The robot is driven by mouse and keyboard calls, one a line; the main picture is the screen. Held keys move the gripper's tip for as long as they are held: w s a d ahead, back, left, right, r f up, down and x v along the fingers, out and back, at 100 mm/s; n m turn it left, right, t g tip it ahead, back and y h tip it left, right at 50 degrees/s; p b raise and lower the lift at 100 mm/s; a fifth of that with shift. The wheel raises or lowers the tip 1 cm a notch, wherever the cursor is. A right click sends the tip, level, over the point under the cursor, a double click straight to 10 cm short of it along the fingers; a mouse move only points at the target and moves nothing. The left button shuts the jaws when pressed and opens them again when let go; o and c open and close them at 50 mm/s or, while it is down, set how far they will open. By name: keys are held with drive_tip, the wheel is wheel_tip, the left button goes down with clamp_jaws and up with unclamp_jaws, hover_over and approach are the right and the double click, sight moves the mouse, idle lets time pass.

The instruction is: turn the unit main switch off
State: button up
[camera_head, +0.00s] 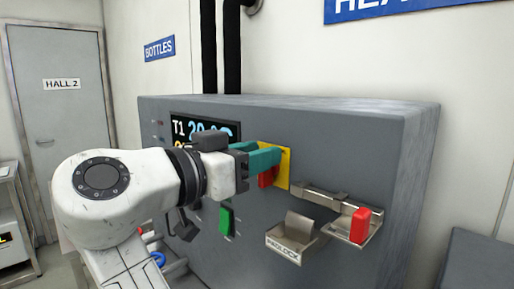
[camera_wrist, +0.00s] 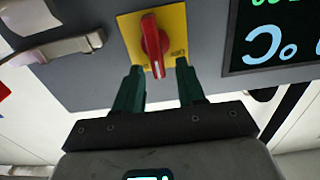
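The main switch is a red rotary knob (camera_wrist: 153,45) on a yellow plate (camera_wrist: 178,22), on the front of the grey unit. In the wrist view its handle runs nearly up and down the picture, slightly tilted. In the head view the knob (camera_head: 267,178) shows below my fingers and the plate (camera_head: 284,168) is partly hidden. My gripper (camera_wrist: 158,76) is open, its teal fingers pointing at the plate. In the wrist view a gap shows between each finger and the knob's near end. In the head view my gripper (camera_head: 268,158) is close to the plate; contact cannot be told.
The grey unit (camera_head: 350,130) carries a display (camera_head: 190,128), a green switch (camera_head: 226,220) and a metal holder (camera_head: 293,238). A red block (camera_head: 360,225) sits on a metal bracket to the right. A cart (camera_head: 15,225) stands at the far left near a door (camera_head: 65,120).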

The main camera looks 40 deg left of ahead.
drive_tip(key=shift+w, duration=0.25)
drive_tip(key=shift+c, duration=0.4)
clamp_jaws()
